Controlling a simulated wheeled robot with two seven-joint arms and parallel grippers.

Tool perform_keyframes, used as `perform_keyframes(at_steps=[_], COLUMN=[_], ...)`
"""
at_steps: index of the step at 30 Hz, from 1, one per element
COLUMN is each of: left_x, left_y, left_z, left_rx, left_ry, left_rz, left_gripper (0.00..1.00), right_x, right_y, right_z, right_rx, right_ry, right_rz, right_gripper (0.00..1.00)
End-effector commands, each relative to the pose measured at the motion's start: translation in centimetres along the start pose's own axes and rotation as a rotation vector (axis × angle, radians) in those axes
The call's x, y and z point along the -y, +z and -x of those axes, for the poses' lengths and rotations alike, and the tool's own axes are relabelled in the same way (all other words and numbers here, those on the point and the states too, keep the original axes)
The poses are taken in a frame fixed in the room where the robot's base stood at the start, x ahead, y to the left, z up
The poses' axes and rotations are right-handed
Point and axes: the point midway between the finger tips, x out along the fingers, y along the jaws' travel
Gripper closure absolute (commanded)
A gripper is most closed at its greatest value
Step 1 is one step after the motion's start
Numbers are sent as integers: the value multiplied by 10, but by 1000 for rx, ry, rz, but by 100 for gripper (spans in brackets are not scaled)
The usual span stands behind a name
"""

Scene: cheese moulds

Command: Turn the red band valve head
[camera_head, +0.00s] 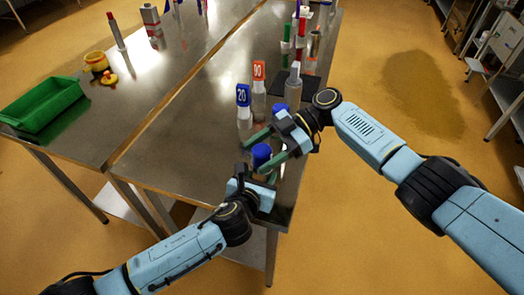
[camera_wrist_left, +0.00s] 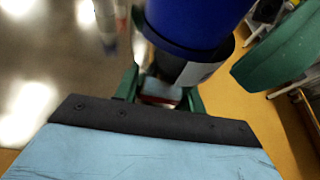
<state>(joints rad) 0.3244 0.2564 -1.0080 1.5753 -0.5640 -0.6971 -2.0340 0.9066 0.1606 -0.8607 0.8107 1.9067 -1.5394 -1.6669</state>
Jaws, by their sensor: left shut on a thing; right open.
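A blue cylindrical head (camera_head: 261,153) stands near the front end of the right steel table, low in the head view. It looms large in the left wrist view (camera_wrist_left: 195,20), above a dark collar with a white patch. My left gripper (camera_head: 261,175) is shut on the part below this head; the held part is mostly hidden. A reddish strip (camera_wrist_left: 158,100) shows between its fingers in the left wrist view; I cannot tell whether it is the red band. My right gripper (camera_head: 256,155) is open, its green fingers on either side of the blue head; contact is unclear.
Bottles with a blue 20 tag (camera_head: 243,95) and an orange tag (camera_head: 259,70) stand behind the grippers, with another blue-topped item (camera_head: 280,108). A dark mat (camera_head: 310,88) lies behind.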

Motion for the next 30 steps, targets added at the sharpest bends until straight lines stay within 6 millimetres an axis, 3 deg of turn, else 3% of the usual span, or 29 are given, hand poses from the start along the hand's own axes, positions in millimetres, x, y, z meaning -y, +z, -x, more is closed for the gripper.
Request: perform_keyframes(at_steps=[7, 17, 30], left_x=[0, -1, -1], left_y=[0, 0, 0], left_z=[0, 0, 0], left_rx=[-1, -1, -1], left_ry=[1, 1, 2], left_rz=[0, 0, 0], left_gripper=[96, 96, 96], right_x=[0, 0, 2], right_y=[0, 0, 1], right_z=[-1, -1, -3], right_rx=[0, 0, -2], right_ry=[0, 0, 89], right_rz=[0, 0, -38], right_gripper=[37, 80, 82])
